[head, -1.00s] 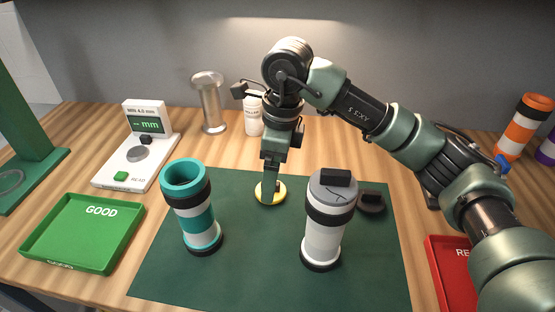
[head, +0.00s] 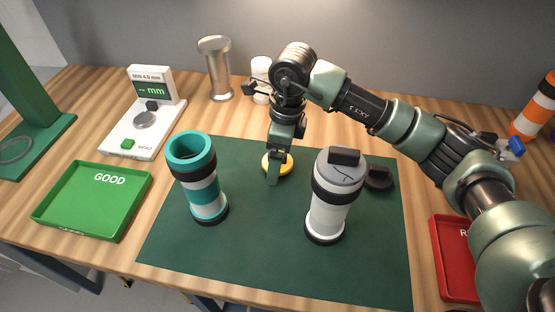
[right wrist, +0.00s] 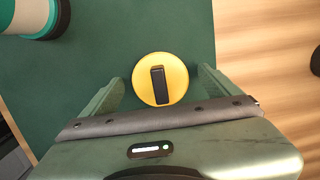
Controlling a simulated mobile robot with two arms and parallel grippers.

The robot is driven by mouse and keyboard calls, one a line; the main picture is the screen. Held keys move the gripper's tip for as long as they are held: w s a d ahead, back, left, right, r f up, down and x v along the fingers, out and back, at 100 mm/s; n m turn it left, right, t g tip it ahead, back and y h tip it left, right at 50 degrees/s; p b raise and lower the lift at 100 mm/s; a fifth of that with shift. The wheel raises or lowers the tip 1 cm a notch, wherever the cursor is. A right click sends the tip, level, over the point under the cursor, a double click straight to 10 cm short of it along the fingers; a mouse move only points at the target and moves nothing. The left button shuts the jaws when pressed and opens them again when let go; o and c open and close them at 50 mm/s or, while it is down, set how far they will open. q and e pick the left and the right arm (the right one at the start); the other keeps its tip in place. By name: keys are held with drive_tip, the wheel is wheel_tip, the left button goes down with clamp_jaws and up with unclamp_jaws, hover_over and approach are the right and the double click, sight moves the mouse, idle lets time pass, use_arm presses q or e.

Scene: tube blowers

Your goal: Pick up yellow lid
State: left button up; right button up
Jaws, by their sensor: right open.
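The yellow lid (head: 285,164) lies flat on the green mat (head: 250,250), behind and between the two tubes. In the right wrist view the yellow lid (right wrist: 172,80) shows a black bar handle across its top. My right gripper (head: 274,172) reaches down over the lid and partly hides it in the head view. In the right wrist view my right gripper (right wrist: 158,90) is open, with one finger on each side of the lid and apart from it. My left gripper is not in view.
An open teal and white tube (head: 203,185) and a white tube with a cracked grey lid (head: 328,205) stand on the mat. A dark lid (head: 379,179) lies beside the latter. A green GOOD tray (head: 95,200), gauge (head: 142,125) and red tray (head: 452,270) surround the mat.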

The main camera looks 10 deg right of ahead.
drive_tip(key=c, duration=1.3)
drive_tip(key=shift+c, duration=0.5)
drive_tip(key=shift+r, duration=0.1)
